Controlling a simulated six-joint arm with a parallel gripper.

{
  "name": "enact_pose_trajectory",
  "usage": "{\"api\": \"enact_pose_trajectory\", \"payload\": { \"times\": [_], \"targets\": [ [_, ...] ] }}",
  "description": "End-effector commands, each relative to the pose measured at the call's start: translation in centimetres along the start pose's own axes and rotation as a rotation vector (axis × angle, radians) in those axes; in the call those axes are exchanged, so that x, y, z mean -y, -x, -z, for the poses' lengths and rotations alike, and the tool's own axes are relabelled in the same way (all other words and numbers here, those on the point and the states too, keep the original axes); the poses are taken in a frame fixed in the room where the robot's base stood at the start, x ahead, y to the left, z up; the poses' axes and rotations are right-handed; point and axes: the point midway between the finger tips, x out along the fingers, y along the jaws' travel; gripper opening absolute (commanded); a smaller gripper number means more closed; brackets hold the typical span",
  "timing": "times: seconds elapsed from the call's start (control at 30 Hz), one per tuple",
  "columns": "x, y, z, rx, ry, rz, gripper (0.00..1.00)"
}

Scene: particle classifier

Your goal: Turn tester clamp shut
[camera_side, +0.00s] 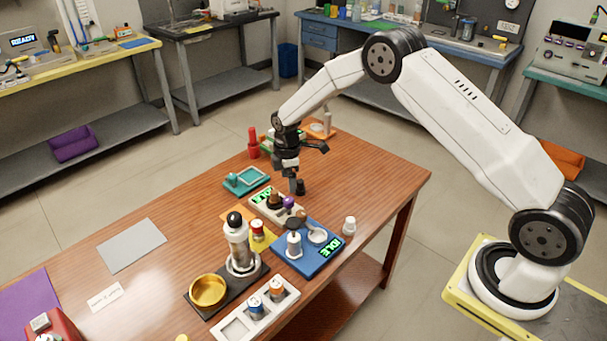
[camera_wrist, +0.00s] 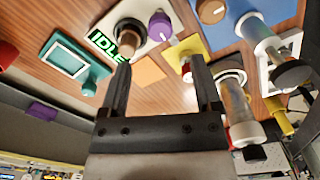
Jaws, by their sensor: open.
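A cream panel (camera_side: 263,205) with a green "IDLE" display stands on the wooden table, beneath and left of my gripper in the side view. It carries a brown-and-black round part (camera_wrist: 127,42) and a purple knob (camera_wrist: 160,25) with a white mark. The purple knob also shows in the side view (camera_side: 289,202). Which part is the tester clamp I cannot tell for sure. My gripper (camera_wrist: 163,72) is open and empty, its two fingers spread apart. In the side view my gripper (camera_side: 297,187) hangs just behind the panel, apart from the knob.
A blue device (camera_side: 293,262), also reading "IDLE", stands in front of the panel. A teal frame device (camera_side: 247,180) is behind left. A tall bottle-like part (camera_side: 237,240) and a gold bowl (camera_side: 208,290) stand at front left.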

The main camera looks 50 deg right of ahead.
Motion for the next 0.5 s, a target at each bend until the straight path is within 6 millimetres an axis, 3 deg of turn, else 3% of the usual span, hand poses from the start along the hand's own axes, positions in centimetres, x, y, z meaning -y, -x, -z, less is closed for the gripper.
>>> {"api": "enact_pose_trajectory", "payload": {
  "times": [0.27,0.5],
  "targets": [
    [0.0,-0.4,0.0,0.000,0.000,0.001,0.82],
    [0.0,-2.2,0.0,0.002,-0.001,0.002,0.82]
  ]
}}
